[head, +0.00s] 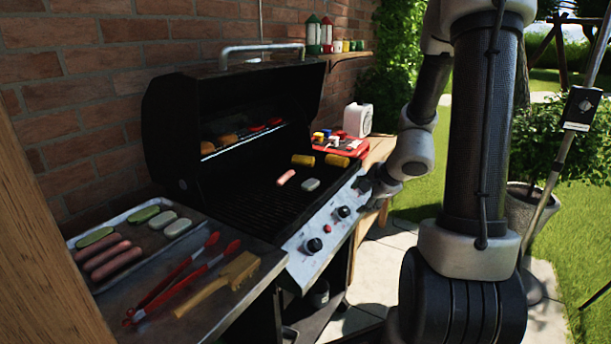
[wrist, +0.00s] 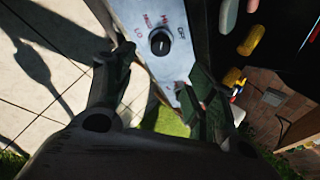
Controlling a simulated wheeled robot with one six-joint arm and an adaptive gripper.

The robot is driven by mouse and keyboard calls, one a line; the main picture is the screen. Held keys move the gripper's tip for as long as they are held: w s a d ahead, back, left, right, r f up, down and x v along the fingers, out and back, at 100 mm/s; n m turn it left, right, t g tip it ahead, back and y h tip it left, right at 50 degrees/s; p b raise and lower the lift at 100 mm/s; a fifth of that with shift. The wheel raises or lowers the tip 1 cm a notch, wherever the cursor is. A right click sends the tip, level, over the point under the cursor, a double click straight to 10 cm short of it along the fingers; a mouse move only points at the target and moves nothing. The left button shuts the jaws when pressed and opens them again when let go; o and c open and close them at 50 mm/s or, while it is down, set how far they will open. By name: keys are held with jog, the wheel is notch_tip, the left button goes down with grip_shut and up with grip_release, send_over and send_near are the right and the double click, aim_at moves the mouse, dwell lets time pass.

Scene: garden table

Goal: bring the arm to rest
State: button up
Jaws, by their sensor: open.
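My gripper (head: 374,184) is in front of the right end of the grill's silver control panel (head: 318,222) in the head view, partly hidden by my own arm. In the wrist view my gripper (wrist: 150,64) has its two dark fingers spread wide apart, with nothing between the tips. A black knob (wrist: 160,42) with red lettering around it shows beyond the fingertips. I cannot tell whether a finger touches the panel. The grill (head: 243,205) is open, with a pink sausage (head: 285,177), a pale piece (head: 310,184) and yellow corn (head: 336,160) on its grate.
A tray (head: 148,257) with sausages and green slices, red tongs (head: 180,281) and a wooden-handled brush (head: 220,283) lie on the left shelf. A red board (head: 341,147) and a white box (head: 358,119) stand at the right. Paving lies open before the grill.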

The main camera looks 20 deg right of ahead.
jog(key=s+a+r+n+g+y, duration=0.2)
jog(key=s+a+n, duration=0.25)
jog(key=s, duration=0.25)
jog(key=s+a+r+n+g+y, duration=0.2)
jog(key=s+a+r+n+g, duration=0.1)
jog(key=s+n, duration=0.25)
jog(key=s+r+n+t+h, duration=0.1)
jog(key=s+r+n+h, duration=0.3)
jog(key=s+r+n, duration=0.5)
notch_tip(320, 180, up, 4)
jog(key=shift+s+d+r+h, duration=0.2)
jog(key=shift+s+h, duration=0.2)
jog(key=shift+s, duration=0.35)
